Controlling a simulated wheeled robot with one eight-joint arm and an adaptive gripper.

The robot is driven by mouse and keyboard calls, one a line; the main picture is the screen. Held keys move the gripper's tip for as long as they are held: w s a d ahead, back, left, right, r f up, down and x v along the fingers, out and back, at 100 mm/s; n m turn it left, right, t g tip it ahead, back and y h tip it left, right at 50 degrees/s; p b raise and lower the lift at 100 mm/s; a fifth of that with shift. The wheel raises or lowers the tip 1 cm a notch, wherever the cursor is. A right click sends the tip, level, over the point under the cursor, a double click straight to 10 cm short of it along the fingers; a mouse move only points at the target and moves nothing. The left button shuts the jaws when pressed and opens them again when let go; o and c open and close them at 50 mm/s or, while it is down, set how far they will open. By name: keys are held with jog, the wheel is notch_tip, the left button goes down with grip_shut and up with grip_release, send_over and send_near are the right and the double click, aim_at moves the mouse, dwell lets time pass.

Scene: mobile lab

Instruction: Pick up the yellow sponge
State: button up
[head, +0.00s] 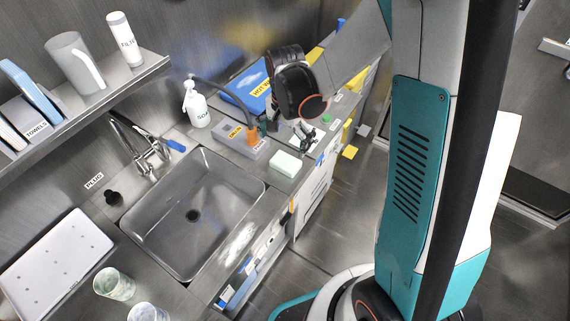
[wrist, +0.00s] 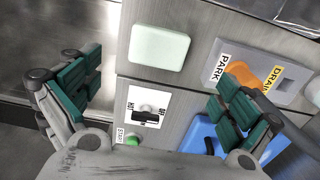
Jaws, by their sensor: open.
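No clearly yellow sponge shows on the counter. A pale mint-green, sponge-like block (head: 285,164) lies flat on the counter strip right of the sink. It also shows in the wrist view (wrist: 159,47), at the top between the lines of the two fingers. My gripper (head: 288,131) is above the counter, behind the block in the head view. In the wrist view my gripper (wrist: 160,98) has its fingers wide apart with nothing between them. The block is beyond the fingertips and untouched.
A grey box (head: 258,150) with an orange item and a blue bin (head: 247,88) stand near my gripper. The sink (head: 170,225) is left of the block. A labelled switch panel (wrist: 148,110) and green button (wrist: 132,139) lie below the fingers. A soap bottle (head: 197,105) stands behind.

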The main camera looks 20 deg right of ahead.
aim_at(286, 160)
notch_tip(286, 160, down, 8)
jog(key=b, duration=0.3)
jog(key=shift+s+d+f, duration=0.1)
jog(key=shift+f, duration=0.1)
jog(key=shift+r, duration=0.1)
jog(key=shift+c, duration=0.3)
jog(key=c, duration=0.9)
